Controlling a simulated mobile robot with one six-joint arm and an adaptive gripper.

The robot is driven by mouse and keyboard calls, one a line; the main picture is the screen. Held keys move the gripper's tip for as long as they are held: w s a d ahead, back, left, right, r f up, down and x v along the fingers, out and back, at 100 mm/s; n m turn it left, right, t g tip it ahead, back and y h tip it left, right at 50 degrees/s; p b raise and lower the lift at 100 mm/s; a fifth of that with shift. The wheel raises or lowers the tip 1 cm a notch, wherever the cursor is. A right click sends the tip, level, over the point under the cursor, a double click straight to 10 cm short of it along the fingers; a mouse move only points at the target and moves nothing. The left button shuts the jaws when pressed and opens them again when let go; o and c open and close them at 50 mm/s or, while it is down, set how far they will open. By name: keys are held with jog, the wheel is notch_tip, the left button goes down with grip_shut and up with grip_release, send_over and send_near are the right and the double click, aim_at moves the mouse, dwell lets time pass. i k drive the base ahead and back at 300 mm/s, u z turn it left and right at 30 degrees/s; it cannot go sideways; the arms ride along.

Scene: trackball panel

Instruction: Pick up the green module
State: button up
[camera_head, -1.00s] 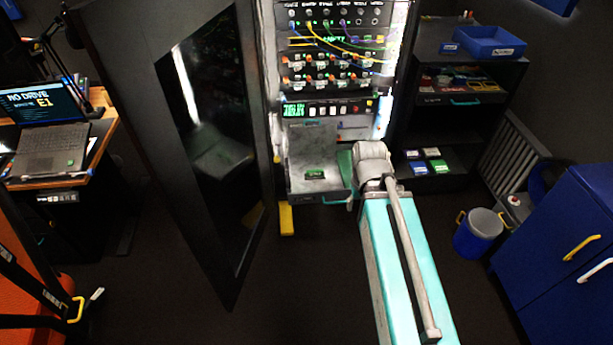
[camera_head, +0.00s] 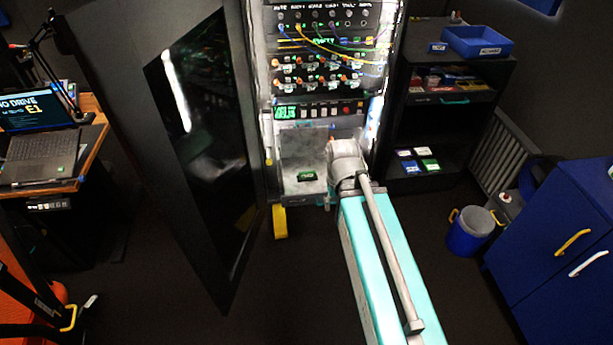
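A small dark-green module (camera_head: 307,176) with light lettering lies on a grey tray or drawer surface (camera_head: 298,150) at the bottom of the lit rack. Another green-labelled module (camera_head: 430,165) lies among several small modules on the low shelf of the black unit to the right. My teal arm reaches up from the bottom, and its grey wrist is just right of the tray. My gripper's fingers cannot be made out at the wrist. No contact with either green module is visible.
The rack's large dark glass door (camera_head: 205,160) stands open to the left. A yellow foot (camera_head: 280,222) is under the rack. A blue bucket (camera_head: 470,232) and blue cabinet (camera_head: 560,235) stand right. A laptop (camera_head: 40,155) is on the left desk. Dark floor is open in front.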

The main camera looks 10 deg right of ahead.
aim_at(308, 174)
jog(key=u, duration=0.05)
jog(key=i, duration=0.95)
jog(key=z, duration=0.05)
